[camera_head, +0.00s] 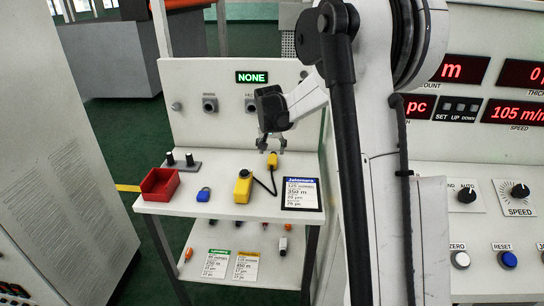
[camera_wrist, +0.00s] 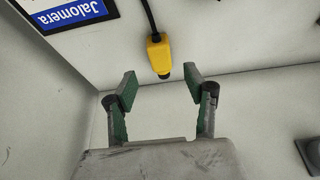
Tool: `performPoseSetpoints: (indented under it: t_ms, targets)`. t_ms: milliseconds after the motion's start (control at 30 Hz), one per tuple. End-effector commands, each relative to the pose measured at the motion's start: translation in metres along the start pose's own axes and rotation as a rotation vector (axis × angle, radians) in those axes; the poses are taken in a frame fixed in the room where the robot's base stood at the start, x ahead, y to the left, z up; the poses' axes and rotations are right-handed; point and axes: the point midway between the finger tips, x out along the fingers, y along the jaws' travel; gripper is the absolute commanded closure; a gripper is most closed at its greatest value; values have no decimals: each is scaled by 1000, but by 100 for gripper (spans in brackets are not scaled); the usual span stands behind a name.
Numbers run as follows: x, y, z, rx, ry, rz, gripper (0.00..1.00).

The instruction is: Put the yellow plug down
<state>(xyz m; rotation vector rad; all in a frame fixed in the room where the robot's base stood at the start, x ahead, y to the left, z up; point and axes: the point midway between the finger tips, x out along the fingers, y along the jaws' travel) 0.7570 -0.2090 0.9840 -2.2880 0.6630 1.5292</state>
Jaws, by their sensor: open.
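The yellow plug (camera_head: 272,160) is on the white table top near its back edge, with a black cable running from it to a yellow handheld unit (camera_head: 243,187). My gripper (camera_head: 272,143) is just above and behind the plug in the head view. In the wrist view, my gripper (camera_wrist: 158,88) has its two green-padded fingers spread apart with nothing between them. The plug (camera_wrist: 158,56) shows just beyond the fingertips, apart from both fingers, with its cable leading up out of view.
A red bin (camera_head: 160,184), a blue padlock (camera_head: 203,194) and a Jalomera label card (camera_head: 301,194) are on the table. An upright panel (camera_head: 220,128) with a NONE display (camera_head: 252,77) stands behind. A lower shelf (camera_head: 215,241) holds cards and small items.

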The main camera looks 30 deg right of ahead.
Motion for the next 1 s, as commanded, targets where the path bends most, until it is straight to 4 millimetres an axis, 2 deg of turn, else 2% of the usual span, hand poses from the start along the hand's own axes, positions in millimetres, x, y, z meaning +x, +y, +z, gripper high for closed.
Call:
performPoseSetpoints:
  t_ms: [133, 367, 533, 767, 1000]
  targets:
    - [-25, 0, 0, 0, 0, 0, 52]
    - [-46, 0, 0, -1, 0, 0, 52]
    - [-68, -2, 12, -22, 9, -12, 52]
    - [-132, -9, 59, -101, 38, -57, 52]
    - [-190, -9, 121, -191, 74, -106, 52]
